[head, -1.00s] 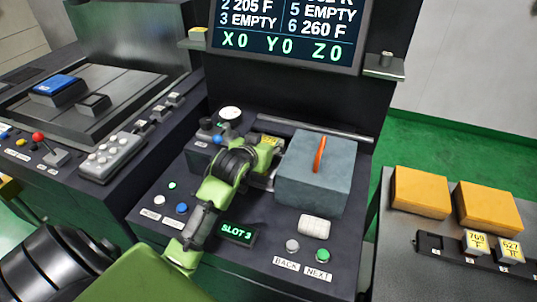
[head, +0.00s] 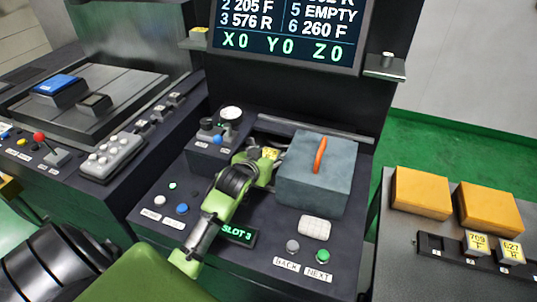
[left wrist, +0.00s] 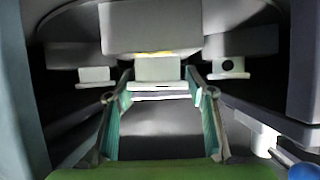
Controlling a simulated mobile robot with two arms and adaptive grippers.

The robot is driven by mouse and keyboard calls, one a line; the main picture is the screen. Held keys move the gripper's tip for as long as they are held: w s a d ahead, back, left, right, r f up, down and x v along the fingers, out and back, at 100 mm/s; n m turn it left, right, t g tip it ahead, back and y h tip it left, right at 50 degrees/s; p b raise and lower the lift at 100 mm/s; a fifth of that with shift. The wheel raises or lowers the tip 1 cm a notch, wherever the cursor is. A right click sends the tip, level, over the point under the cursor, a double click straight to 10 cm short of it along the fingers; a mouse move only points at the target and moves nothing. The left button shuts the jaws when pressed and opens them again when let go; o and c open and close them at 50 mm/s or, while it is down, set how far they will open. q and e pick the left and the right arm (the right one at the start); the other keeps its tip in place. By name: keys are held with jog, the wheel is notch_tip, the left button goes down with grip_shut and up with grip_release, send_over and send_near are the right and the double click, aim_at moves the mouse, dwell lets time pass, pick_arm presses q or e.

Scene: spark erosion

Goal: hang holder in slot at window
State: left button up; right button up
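The holder (head: 270,153), with a yellow label, sits at the window in the console beside the grey-blue box. In the left wrist view, a pale holder block (left wrist: 157,69) sits in a row at the far side of the opening. My left gripper (head: 270,160) reaches into the window. Its fingers (left wrist: 159,78) stand apart on either side of the block, with narrow gaps that look clear of it. A small sign (head: 238,234) reads SLOT 3. The screen (head: 290,30) lists 3 as 576 R. My right gripper is out of view.
The grey-blue box (head: 316,178) with an orange handle stands right of the gripper. A gauge block (head: 212,145) stands to its left. BACK (head: 292,246) and NEXT (head: 322,256) buttons are in front. A rack (head: 455,250) with holders lies right.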

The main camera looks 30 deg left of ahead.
pick_arm(q)
jog(key=shift+r, duration=0.15)
jog(key=v, duration=1.2)
jog(key=shift+b, duration=0.4)
jog(key=shift+s, duration=0.1)
